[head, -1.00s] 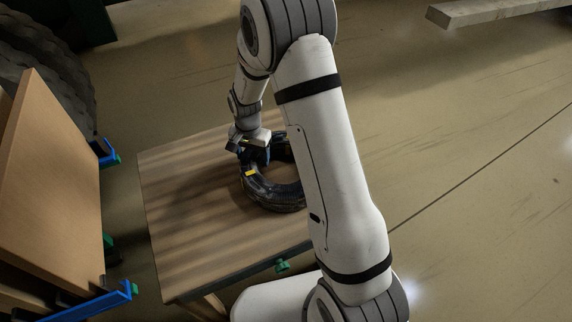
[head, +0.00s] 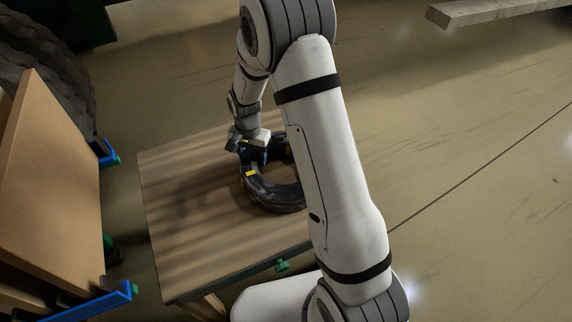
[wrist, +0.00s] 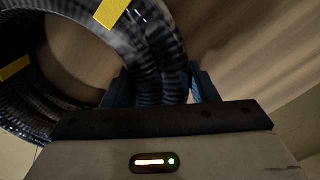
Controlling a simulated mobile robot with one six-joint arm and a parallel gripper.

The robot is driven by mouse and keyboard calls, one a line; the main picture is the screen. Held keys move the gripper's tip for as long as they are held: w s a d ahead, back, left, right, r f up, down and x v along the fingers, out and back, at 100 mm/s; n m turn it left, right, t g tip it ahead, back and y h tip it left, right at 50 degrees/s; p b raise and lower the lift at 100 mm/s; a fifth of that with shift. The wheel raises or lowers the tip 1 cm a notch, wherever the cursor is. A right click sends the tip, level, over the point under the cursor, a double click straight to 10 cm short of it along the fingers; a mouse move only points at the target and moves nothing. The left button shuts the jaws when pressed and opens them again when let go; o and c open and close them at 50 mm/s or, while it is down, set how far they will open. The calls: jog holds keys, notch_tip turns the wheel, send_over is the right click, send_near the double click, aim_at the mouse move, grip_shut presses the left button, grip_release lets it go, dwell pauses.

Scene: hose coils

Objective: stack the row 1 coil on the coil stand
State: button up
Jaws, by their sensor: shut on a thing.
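A black hose coil (head: 269,195) with yellow bands is at the right part of a wooden table in the head view, partly hidden behind my arm. My gripper (head: 256,157) is at the coil's far left side, with its fingers down on the ring. In the wrist view the coil (wrist: 159,58) fills the upper left, and its strands run between the blue fingers of my gripper (wrist: 163,88). The gripper is shut on the coil. I cannot tell whether the coil touches the table top. No coil stand is clearly identifiable.
The wooden table (head: 190,220) has bare top left of the coil. A tan panel (head: 50,170) with blue and green fittings stands at the left, near large dark ribbed coils (head: 40,65). A pale beam (head: 490,10) lies on the floor at the upper right.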

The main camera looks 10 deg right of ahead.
grip_shut()
jog(key=shift+r+p, duration=0.5)
jog(key=shift+r, duration=0.25)
jog(key=shift+r+p, duration=2.05)
jog(key=shift+r, duration=0.85)
